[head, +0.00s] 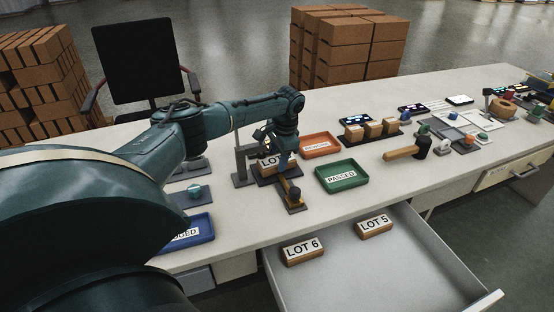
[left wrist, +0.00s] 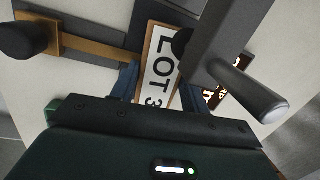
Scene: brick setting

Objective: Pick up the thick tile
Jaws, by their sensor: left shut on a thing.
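The thick tile, a wooden block with a white LOT 3 label (left wrist: 162,62), lies between the blue fingers of my left gripper (left wrist: 160,88) in the left wrist view. In the head view the tile (head: 268,162) is partly hidden by my left arm and sits at a dark fixture with a grey post (head: 240,163). My left gripper (head: 272,152) is shut on the tile. I cannot tell whether the tile is clear of its support. My right gripper is not in view.
A brass bar with a dark knob (head: 292,192) is close by the gripper. An orange tray (head: 321,152) and a green PASSED tray (head: 361,177) lie to the right, a blue tray (head: 208,228) at front left. An open drawer (head: 370,270) holds LOT 6 (head: 302,251) and LOT 5 (head: 374,227) blocks.

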